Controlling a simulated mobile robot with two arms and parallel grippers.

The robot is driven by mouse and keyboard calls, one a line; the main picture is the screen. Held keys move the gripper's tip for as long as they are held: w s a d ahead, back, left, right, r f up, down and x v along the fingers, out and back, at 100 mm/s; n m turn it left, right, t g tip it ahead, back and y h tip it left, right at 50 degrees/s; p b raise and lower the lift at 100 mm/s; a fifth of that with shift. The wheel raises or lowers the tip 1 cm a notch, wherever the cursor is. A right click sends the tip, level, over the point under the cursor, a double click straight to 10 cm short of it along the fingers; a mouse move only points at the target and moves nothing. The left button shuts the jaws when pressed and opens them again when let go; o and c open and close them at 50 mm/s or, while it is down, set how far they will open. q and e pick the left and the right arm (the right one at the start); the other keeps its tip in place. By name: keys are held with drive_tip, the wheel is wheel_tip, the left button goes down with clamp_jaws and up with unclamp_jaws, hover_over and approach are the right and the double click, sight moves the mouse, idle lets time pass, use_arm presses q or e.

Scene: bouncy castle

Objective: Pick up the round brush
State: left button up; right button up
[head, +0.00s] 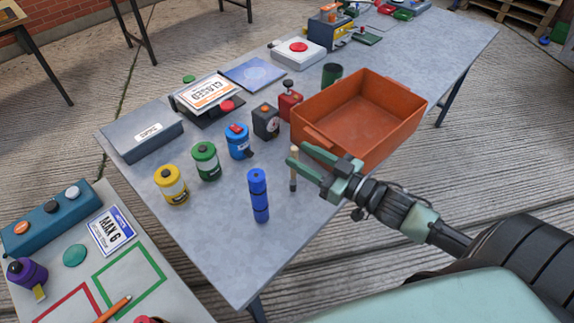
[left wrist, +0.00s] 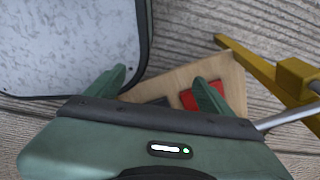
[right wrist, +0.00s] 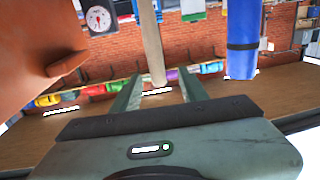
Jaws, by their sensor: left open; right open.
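The round brush (head: 293,183), a thin stick with a pale wooden handle and a dark lower end, appears upright at the near side of the grey table (head: 225,255). My right gripper (head: 298,155) is open, with its fingertips at the upper part of the brush. In the right wrist view the pale handle (right wrist: 150,40) shows between and beyond the open fingers (right wrist: 159,85); contact cannot be told. My left gripper (left wrist: 160,88) is open and empty in its wrist view, and is outside the head view.
An orange bin (head: 408,118) stands right behind my right gripper. A blue cylinder (head: 258,195) stands left of the brush. Blue (head: 238,142), green (head: 206,162) and yellow (head: 171,186) canisters stand farther left. A wooden board (left wrist: 235,78) lies below my left gripper.

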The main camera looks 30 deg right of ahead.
drive_tip(key=p+x, duration=0.1)
drive_tip(key=x, duration=0.5)
drive_tip(key=shift+d+f, duration=0.1)
clamp_jaws()
use_arm(q)
drive_tip(key=s, duration=0.1)
drive_tip(key=s+r, duration=0.1)
drive_tip(key=shift+s+d+r, duration=0.1)
drive_tip(key=shift+s+d, duration=0.1)
drive_tip(key=shift+s, duration=0.1)
idle(0.9)
